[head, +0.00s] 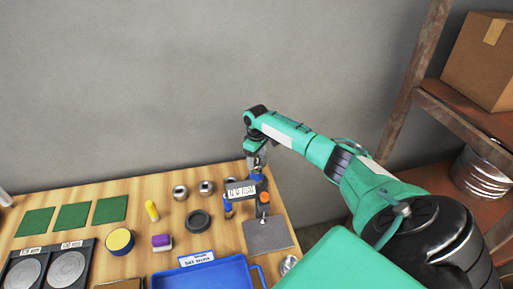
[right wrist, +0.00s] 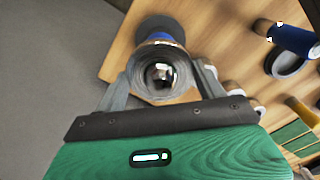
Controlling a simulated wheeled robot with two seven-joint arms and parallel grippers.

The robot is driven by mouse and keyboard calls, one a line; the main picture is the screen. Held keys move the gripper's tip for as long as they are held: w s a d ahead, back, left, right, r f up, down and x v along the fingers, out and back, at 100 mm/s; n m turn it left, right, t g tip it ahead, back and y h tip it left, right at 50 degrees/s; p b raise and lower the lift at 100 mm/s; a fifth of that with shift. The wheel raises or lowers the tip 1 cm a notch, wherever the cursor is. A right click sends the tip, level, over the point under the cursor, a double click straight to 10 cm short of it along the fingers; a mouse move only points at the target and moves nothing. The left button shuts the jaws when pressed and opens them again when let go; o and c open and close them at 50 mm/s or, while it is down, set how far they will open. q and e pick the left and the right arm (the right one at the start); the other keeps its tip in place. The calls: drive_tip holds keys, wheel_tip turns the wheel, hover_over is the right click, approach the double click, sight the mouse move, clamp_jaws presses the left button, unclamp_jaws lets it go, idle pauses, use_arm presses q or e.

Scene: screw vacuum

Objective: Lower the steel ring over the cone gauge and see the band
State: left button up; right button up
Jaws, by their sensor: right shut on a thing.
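My right gripper (head: 257,164) is over the back right of the table. In the right wrist view its two fingers (right wrist: 161,88) are shut on a shiny round steel piece, which looks like the steel ring (right wrist: 160,72). Just beyond the ring, in line with it, is a blue post with a tan band (right wrist: 165,39) on a dark round base, which looks like the cone gauge. Its blue part also shows below the gripper in the head view (head: 257,177). The ring hides much of the gauge, so I cannot tell whether they touch. My left gripper is not in view.
A small number sign (head: 240,190), a blue post (head: 228,207) and an orange-and-black upright piece (head: 264,202) stand close in front.

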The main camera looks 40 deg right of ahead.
drive_tip(key=shift+f, duration=0.2)
drive_tip(key=o, duration=1.4)
drive_tip(key=shift+o, duration=0.2)
wheel_tip(320, 180, up, 14)
drive_tip(key=b, duration=0.3)
drive_tip(key=shift+b, duration=0.35)
drive_tip(key=shift+f, duration=0.15)
